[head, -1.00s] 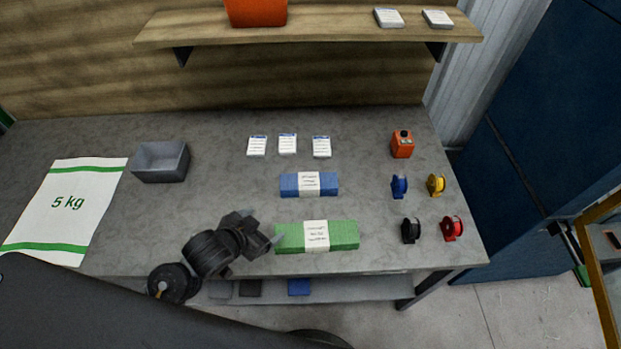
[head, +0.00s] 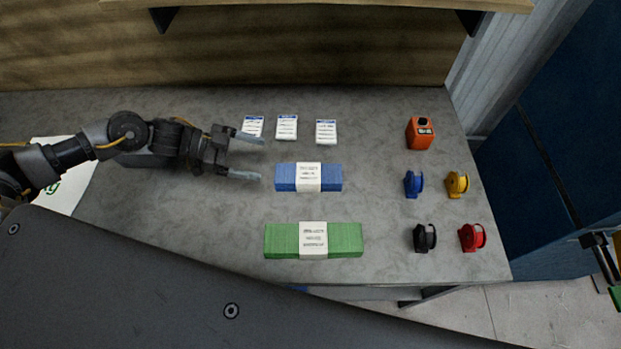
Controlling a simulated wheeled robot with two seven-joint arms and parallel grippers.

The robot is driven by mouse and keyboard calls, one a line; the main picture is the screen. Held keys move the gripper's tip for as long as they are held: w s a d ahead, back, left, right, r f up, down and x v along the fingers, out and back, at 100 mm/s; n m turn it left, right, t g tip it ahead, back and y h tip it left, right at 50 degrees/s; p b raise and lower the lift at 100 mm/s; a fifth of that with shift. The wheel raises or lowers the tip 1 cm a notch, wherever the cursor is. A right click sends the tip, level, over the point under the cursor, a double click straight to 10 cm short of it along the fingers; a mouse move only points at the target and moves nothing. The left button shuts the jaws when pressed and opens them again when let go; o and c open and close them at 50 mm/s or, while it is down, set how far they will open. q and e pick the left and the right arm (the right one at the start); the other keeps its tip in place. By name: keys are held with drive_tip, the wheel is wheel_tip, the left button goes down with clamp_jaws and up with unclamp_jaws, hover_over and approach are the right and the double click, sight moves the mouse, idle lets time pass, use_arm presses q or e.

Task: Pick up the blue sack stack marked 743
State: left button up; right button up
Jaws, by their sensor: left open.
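The blue sack stack (head: 285,177) lies flat in the middle of the table, with a white paper band (head: 308,177) around it. The print on the band is too small to read. A longer green stack (head: 342,240) with a similar band lies nearer to me. My left gripper (head: 260,158) reaches in from the left. Its two fingers are apart and point right, toward the left end of the blue stack. It holds nothing, and a small gap shows between the lower fingertip and the stack.
Three white label pads (head: 286,127) lie behind the blue stack, one partly behind my gripper. An orange device (head: 419,133) and blue (head: 413,184), yellow (head: 457,184), black (head: 424,238) and red (head: 472,237) reels stand right. The tabletop (head: 375,205) between is clear.

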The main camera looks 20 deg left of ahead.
use_arm(q)
drive_tip(key=f+b, duration=0.1)
drive_tip(key=f, duration=0.2)
drive_tip(key=shift+w+b, duration=0.3)
drive_tip(key=shift+b, duration=0.1)
drive_tip(key=shift+w+d, duration=0.1)
drive_tip(key=shift+d, duration=0.1)
drive_tip(key=p, duration=0.1)
approach(303, 173)
drive_tip(key=x, duration=0.2)
drive_tip(key=shift+w+d, duration=0.1)
drive_tip(key=shift+d, duration=0.15)
drive_tip(key=shift+d+f+p, duration=0.1)
drive_tip(key=shift+d+p, duration=0.3)
drive_tip(key=shift+p, duration=0.15)
drive_tip(key=p+x, duration=0.1)
drive_tip(key=x, duration=0.2)
drive_tip(key=shift+w+d+f, duration=0.1)
drive_tip(key=shift+d+f, duration=0.4)
drive_tip(key=shift+d, duration=0.1)
use_arm(e)
drive_tip(key=shift+w+r, duration=0.15)
drive_tip(key=shift+w, duration=0.3)
use_arm(q)
drive_tip(key=c, duration=1.2)
